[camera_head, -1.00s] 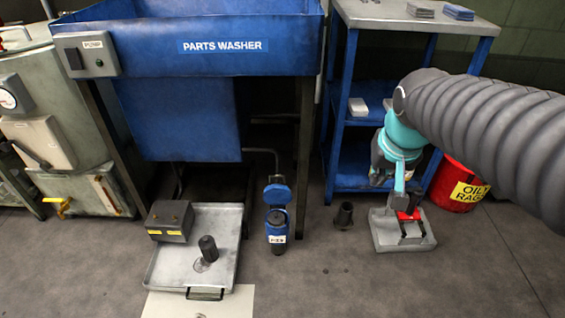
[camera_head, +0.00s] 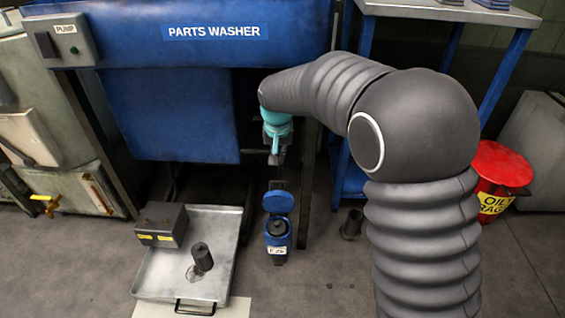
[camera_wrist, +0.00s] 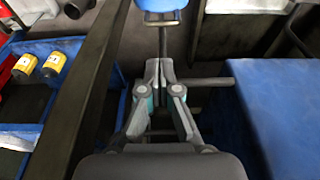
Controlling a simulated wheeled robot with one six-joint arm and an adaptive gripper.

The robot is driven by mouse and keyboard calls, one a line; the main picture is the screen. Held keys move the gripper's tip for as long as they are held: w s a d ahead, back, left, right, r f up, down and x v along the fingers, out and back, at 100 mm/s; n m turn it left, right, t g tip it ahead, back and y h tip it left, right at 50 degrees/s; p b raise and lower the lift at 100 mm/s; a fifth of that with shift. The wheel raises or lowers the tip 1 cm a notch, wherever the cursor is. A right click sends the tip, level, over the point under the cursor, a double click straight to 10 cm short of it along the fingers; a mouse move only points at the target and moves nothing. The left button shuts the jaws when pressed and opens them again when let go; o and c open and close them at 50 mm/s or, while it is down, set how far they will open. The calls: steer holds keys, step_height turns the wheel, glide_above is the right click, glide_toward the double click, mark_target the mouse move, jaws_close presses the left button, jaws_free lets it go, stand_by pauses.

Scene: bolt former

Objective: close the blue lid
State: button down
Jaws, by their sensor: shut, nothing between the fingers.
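The blue lid (camera_head: 278,202) stands raised at the back of a small blue canister (camera_head: 277,252) on the floor in the head view. A dark round part shows in the canister's uncovered top. My gripper (camera_head: 275,158) is above and behind the lid in the picture, apart from it, pointing down. In the wrist view my gripper (camera_wrist: 161,65) is shut and empty. A blue piece at the top edge there may be the lid, but I cannot tell.
A metal tray (camera_head: 226,262) with a dark box (camera_head: 162,224) lies left of the canister. The blue parts washer (camera_head: 170,110) is behind, with a dark leg to the right. A dark cup (camera_head: 352,224) and a red bin (camera_head: 500,165) are at right.

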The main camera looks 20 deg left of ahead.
steer(key=b+x, duration=0.1)
steer(key=x, duration=0.8)
steer(key=shift+f, duration=0.15)
steer(key=shift+s+d, duration=0.1)
steer(key=shift+d, duration=0.05)
